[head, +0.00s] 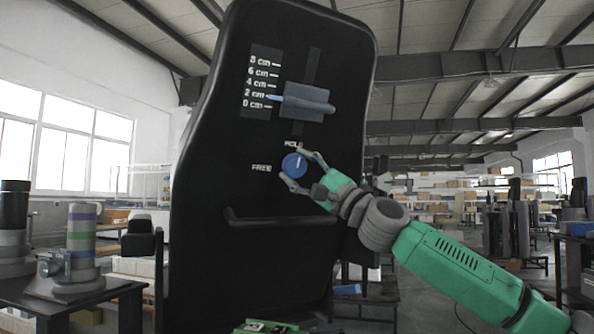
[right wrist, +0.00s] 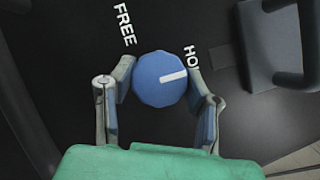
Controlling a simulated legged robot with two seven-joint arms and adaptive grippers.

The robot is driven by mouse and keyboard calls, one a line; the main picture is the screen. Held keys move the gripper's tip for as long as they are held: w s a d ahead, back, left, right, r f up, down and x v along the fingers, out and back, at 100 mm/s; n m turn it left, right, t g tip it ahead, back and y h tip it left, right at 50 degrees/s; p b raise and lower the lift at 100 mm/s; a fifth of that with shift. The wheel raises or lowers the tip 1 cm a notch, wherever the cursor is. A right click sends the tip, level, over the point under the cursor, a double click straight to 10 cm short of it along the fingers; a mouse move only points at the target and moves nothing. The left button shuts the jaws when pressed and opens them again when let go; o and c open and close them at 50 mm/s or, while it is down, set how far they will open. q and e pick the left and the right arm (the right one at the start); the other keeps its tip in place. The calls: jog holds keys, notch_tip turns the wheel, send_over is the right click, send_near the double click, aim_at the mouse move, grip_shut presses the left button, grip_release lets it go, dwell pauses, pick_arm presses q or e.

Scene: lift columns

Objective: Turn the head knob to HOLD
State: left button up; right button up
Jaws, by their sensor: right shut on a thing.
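The blue round head knob (head: 293,165) sits on the front of a tall black column panel (head: 215,190), with FREE lettering to its left and HOLD lettering above it. My right gripper (head: 300,170) is shut on the knob, one finger on each side. In the right wrist view the knob (right wrist: 158,80) lies between the two fingers (right wrist: 160,90). Its white mark points right, toward the partly hidden HOLD lettering (right wrist: 192,58) and away from FREE (right wrist: 124,25). My left gripper is not in view.
Above the knob, a grey sliding block (head: 305,102) has its blue pointer near the 2 cm mark of a scale (head: 260,80). A black handle bar (head: 275,219) juts out below the knob. A table with grey equipment (head: 80,250) stands at the left.

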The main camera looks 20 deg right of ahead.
jog(key=shift+w+a+f, duration=0.1)
jog(key=shift+f, duration=0.15)
jog(key=o, duration=1.1)
jog(key=shift+o, duration=0.2)
jog(key=shift+r, duration=0.1)
jog(key=v, duration=1.2)
jog(key=shift+d, duration=0.2)
